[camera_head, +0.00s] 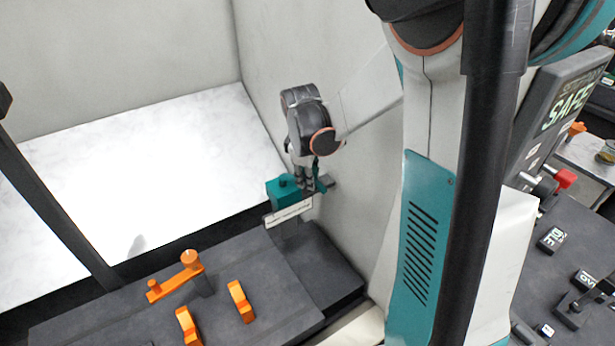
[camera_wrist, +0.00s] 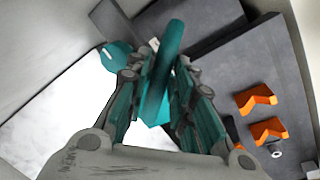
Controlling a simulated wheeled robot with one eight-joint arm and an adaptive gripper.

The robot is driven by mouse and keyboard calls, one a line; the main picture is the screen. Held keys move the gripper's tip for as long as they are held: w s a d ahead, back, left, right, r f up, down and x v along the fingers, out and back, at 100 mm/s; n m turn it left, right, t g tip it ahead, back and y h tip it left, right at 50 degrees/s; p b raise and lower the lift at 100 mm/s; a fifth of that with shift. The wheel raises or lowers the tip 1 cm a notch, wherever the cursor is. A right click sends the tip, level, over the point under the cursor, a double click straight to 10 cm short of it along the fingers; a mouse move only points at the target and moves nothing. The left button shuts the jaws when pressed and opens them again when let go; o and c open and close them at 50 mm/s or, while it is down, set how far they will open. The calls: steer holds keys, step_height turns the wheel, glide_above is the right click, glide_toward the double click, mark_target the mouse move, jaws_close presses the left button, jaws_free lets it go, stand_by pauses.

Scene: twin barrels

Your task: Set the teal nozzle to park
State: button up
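The teal nozzle shows in the wrist view as a teal bar (camera_wrist: 173,40) running between my two fingers. In the head view, a teal block with a small knob (camera_head: 283,189) sits beside my fingertips, above a pale label plate. My gripper (camera_head: 307,183) points down there, close to the grey side wall. In the wrist view my gripper (camera_wrist: 160,75) has its teal-padded fingers on either side of the bar. Whether the pads touch it cannot be told. My fingers hide part of the nozzle, and the writing on the plate is too small to read.
Orange fittings (camera_head: 188,262) stand on the dark bench (camera_head: 250,275) at the front. A bright white panel (camera_head: 130,170) lies behind, and a dark post (camera_head: 55,205) stands at left. A control console with a sign reading SAFE (camera_head: 568,105) is at right.

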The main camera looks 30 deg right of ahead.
steer(key=shift+o, duration=0.4)
steer(key=shift+r, duration=0.1)
step_height(320, 180, up, 12)
steer(key=s+a, duration=0.1)
steer(key=shift+s+a+f, duration=0.25)
steer(key=shift+a, duration=0.15)
